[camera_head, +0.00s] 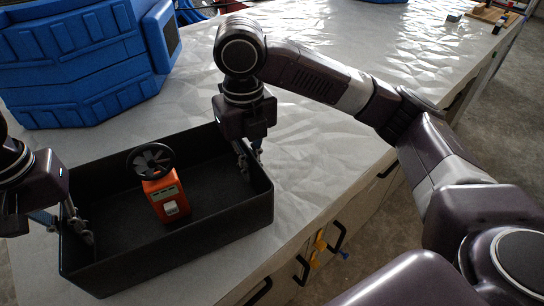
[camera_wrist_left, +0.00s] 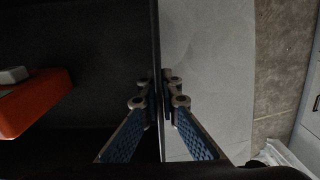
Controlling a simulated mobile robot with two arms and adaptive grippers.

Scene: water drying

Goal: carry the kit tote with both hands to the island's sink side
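The kit tote (camera_head: 215,222) is an open black box in the head view, on or just above the pale counter; I cannot tell which. My left gripper (camera_head: 76,226) is at the tote's left wall. In the left wrist view its fingers (camera_wrist_left: 160,92) are closed on both sides of the wall. My right gripper (camera_head: 249,160) has its fingers astride the right wall and appears closed on it.
A large blue ribbed case (camera_head: 85,65) stands behind the tote at the left. The pale counter (camera_head: 320,140) is clear to the right of the tote. Drawers with dark handles (camera_head: 338,237) lie below its edge. Small items (camera_head: 487,14) sit at the far right end.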

